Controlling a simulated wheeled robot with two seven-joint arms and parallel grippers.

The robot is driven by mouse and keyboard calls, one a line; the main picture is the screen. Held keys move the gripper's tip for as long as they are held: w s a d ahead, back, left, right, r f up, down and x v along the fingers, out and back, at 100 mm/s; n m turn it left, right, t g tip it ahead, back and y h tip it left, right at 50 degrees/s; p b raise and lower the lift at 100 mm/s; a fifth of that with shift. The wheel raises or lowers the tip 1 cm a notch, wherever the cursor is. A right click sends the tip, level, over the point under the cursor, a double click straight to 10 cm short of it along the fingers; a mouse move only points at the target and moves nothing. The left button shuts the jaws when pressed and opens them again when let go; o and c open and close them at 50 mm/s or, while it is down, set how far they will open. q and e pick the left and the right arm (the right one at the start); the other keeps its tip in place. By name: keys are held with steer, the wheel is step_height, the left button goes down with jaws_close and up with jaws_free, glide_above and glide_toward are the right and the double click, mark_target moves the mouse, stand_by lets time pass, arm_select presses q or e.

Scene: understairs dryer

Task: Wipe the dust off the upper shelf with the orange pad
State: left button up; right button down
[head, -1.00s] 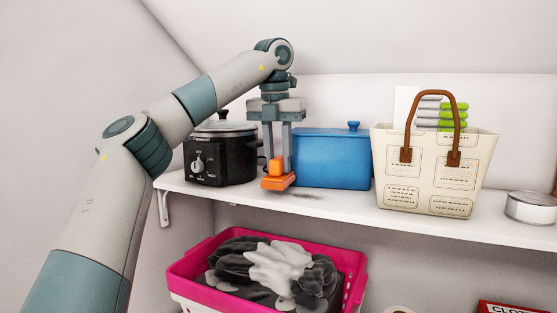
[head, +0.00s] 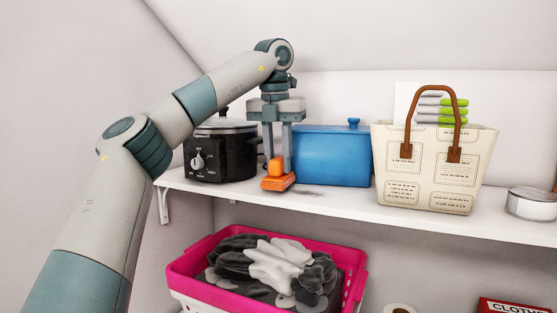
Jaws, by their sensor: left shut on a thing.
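The orange pad (head: 277,184) has a block-shaped grip on top and is at the front part of the white upper shelf (head: 340,204). My left gripper (head: 277,160) points down and is shut on the pad's grip. The pad is at or just above the shelf surface; I cannot tell whether it touches. A grey dust smudge (head: 311,193) shows on the shelf just right of the pad. My right gripper is not in view.
A black slow cooker (head: 221,158) stands left of the pad, and a blue lidded box (head: 335,160) close behind right. A cream basket (head: 425,180) with a brown handle and a round tin (head: 530,203) stand farther right. A pink laundry basket (head: 207,290) is below.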

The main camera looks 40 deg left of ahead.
arm_select(q)
steer(key=shift+f+b, duration=0.35)
steer(key=shift+f, duration=0.2)
steer(key=shift+d, duration=0.15)
steer(key=shift+w+d+r, duration=0.1)
steer(key=shift+w+d, duration=0.2)
steer(key=shift+d, duration=0.5)
steer(key=shift+w+d, duration=0.25)
steer(key=shift+d, duration=0.5)
steer(key=shift+d, duration=0.1)
steer(key=shift+w+d+b, duration=0.2)
steer(key=shift+w+d, duration=0.05)
steer(key=shift+d, duration=0.5)
steer(key=shift+w+d+b, duration=0.15)
steer(key=shift+w+d, duration=0.1)
steer(key=shift+d, duration=0.5)
steer(key=shift+d, duration=0.2)
steer(key=shift+w+d, duration=0.3)
steer(key=shift+d, duration=0.45)
steer(key=shift+w+d, duration=0.25)
steer(key=shift+d, duration=0.45)
